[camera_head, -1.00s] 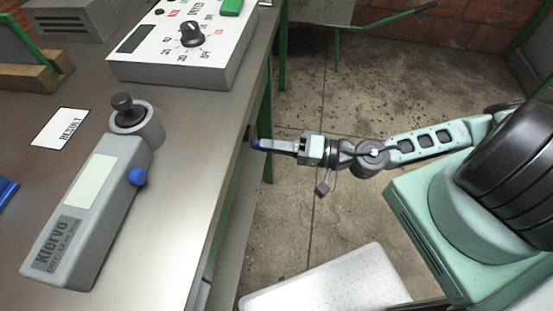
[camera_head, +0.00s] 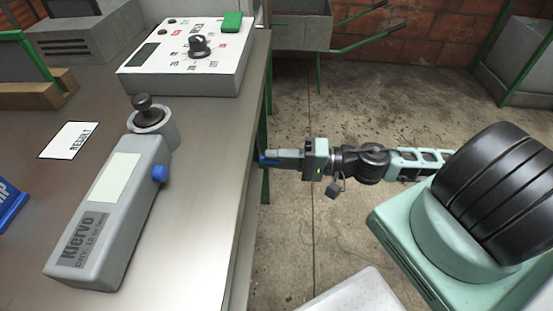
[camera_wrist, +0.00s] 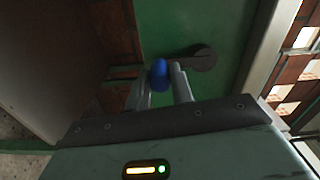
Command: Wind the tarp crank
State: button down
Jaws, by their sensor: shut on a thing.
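The tarp crank shows in the wrist view as a dark round hub (camera_wrist: 204,57) on a green panel, with a blue knob (camera_wrist: 159,73) to its left. My gripper (camera_wrist: 163,84) has its two fingers closed around the blue knob. In the head view my gripper (camera_head: 272,157) reaches leftward to the bench's right edge, and the blue knob (camera_head: 263,158) shows at its fingertips. The hub is hidden in the head view by the bench edge.
The steel bench (camera_head: 205,205) fills the left, with a grey Klervo meter (camera_head: 110,215), a white dial box (camera_head: 190,58) and a RESULT card (camera_head: 69,140). A grey bin with green handles (camera_head: 301,32) stands behind.

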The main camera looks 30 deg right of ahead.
jog(key=shift+f, duration=0.1)
jog(key=c, duration=1.2)
grip_release()
jog(key=shift+c, duration=0.2)
jog(key=b+v, duration=0.1)
jog(key=v, duration=0.6)
jog(key=shift+s+d, duration=0.15)
jog(key=shift+d, duration=0.05)
